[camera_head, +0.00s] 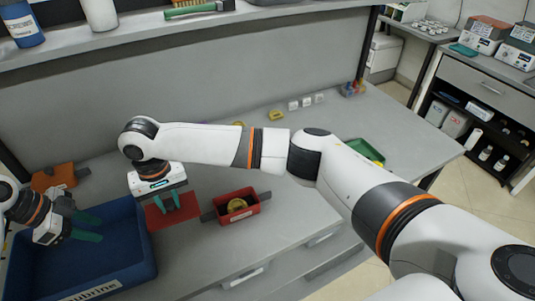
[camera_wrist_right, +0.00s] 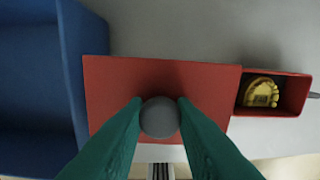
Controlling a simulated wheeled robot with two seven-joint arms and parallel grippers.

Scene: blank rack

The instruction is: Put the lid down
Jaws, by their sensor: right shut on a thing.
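The lid (camera_head: 183,213) is a flat red plate with a round grey knob (camera_wrist_right: 160,118). My right gripper (camera_head: 168,204) points down and is shut on the knob, one green finger on each side. The lid (camera_wrist_right: 112,85) is level, between the blue bin and the small red box; I cannot tell whether it touches the table. The open red box (camera_head: 250,203) holds a yellow dental model (camera_wrist_right: 261,92). My left gripper (camera_head: 90,228) is over the blue bin, its green fingers apart with nothing seen between them.
The blue bin (camera_head: 140,262) stands at the left, close to the lid. An orange box (camera_head: 53,178) lies behind it. A green tray (camera_head: 366,149) and small yellow things are further back. The grey table (camera_head: 290,215) is clear right of the red box. A shelf (camera_head: 130,42) runs above.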

